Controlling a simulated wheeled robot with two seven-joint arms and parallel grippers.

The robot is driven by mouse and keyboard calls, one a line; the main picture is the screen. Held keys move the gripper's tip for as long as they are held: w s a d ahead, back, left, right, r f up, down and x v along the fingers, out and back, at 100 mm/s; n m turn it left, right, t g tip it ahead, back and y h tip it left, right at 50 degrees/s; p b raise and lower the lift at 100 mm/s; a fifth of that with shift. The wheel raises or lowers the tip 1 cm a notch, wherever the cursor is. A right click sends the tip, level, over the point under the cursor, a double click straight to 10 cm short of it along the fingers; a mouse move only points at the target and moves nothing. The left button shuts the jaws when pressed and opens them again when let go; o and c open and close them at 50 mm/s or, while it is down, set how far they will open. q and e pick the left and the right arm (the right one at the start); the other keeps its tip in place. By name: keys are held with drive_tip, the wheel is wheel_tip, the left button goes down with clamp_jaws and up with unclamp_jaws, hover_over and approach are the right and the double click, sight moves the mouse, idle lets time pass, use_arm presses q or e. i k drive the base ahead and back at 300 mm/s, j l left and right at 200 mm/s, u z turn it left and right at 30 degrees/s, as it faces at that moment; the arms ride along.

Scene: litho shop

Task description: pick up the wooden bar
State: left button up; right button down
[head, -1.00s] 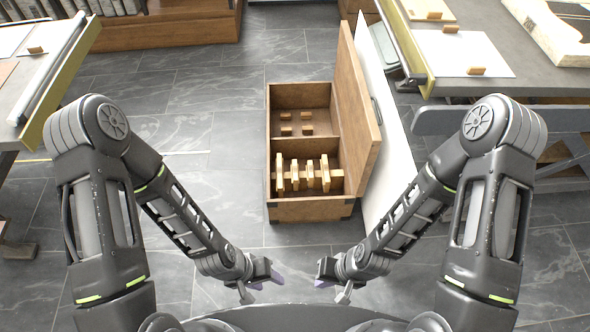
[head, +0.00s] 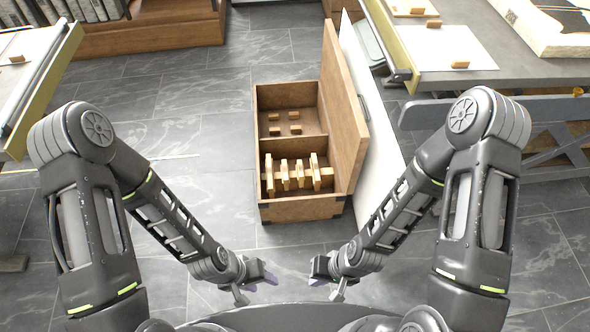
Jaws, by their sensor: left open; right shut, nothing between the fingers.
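Several small wooden bars are in view, and I cannot tell which one the task means. Two lie on sheets on the right table, a front bar (head: 460,65) and a back bar (head: 433,23). One bar (head: 17,59) lies on the left table. Several small wooden blocks (head: 295,129) lie in the far compartment of an open wooden chest (head: 302,209). Upright wooden pieces (head: 300,174) stand in its near compartment. My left gripper (head: 256,286) is open and empty. My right gripper (head: 325,287) is shut and empty. Both are low in front of me, short of the chest.
The chest lid (head: 346,110) stands open on its right side, with a white panel (head: 375,150) behind it. The right table (head: 480,82) and left table (head: 22,130) flank the room. A bookshelf (head: 150,30) is at the back. The tiled floor (head: 190,120) left of the chest is clear.

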sight(268, 161)
drive_tip(key=i+j, duration=0.5)
drive_tip(key=i, duration=0.15)
drive_tip(key=i+j, duration=0.55)
drive_tip(key=i+z, duration=0.1)
drive_tip(key=z, duration=1.65)
